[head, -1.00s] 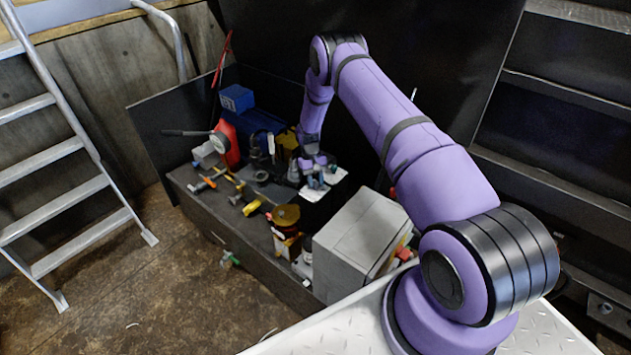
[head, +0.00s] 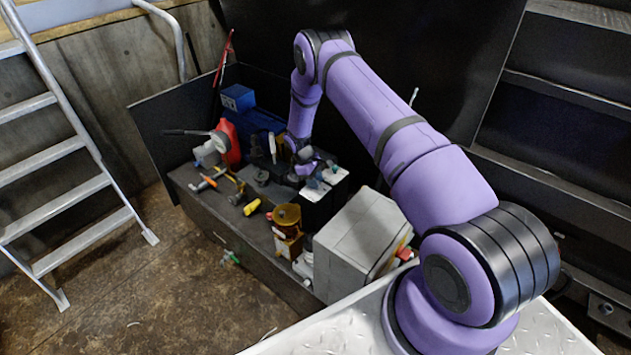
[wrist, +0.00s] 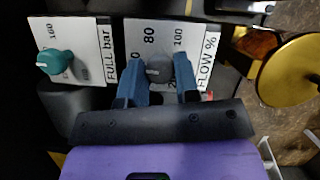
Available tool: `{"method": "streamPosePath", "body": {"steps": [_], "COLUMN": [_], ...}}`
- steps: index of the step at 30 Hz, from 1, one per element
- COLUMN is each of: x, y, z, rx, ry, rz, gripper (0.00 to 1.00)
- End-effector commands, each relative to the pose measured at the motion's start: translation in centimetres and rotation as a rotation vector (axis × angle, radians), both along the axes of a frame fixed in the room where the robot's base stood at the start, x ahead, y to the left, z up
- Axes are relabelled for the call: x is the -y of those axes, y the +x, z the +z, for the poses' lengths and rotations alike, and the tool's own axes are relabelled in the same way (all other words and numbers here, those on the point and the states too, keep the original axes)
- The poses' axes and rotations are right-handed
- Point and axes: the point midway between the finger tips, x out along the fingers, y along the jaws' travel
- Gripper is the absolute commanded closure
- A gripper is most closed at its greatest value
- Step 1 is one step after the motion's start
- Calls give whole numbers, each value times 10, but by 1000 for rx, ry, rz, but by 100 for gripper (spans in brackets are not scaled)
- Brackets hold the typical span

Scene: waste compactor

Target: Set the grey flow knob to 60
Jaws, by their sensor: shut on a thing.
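The grey flow knob (wrist: 158,68) is on a white dial plate (wrist: 205,58) marked FLOW %, with 80 and 100 readable in the wrist view. My gripper (wrist: 161,74) has its blue fingers on either side of the knob and is shut on it. The fingers hide part of the lower numbers, and I cannot read the knob's exact setting. In the head view my gripper (head: 307,166) is at the white dial plates on a dark box, and the grey knob cannot be made out there.
A teal knob (wrist: 57,62) on a second plate marked FULL bar is left of my gripper. A brass round part (wrist: 292,70) is close at right. In the head view, a grey box (head: 355,240) stands in front, and tools and a red can (head: 230,142) lie left.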

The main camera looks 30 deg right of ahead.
Motion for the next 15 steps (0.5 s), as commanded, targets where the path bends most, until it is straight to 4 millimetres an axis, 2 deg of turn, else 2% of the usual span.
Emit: {"method": "streamPosePath", "body": {"steps": [15], "x": [0], "y": [0], "z": [0], "rx": [1], "ry": [0], "rz": [35], "gripper": [94]}}
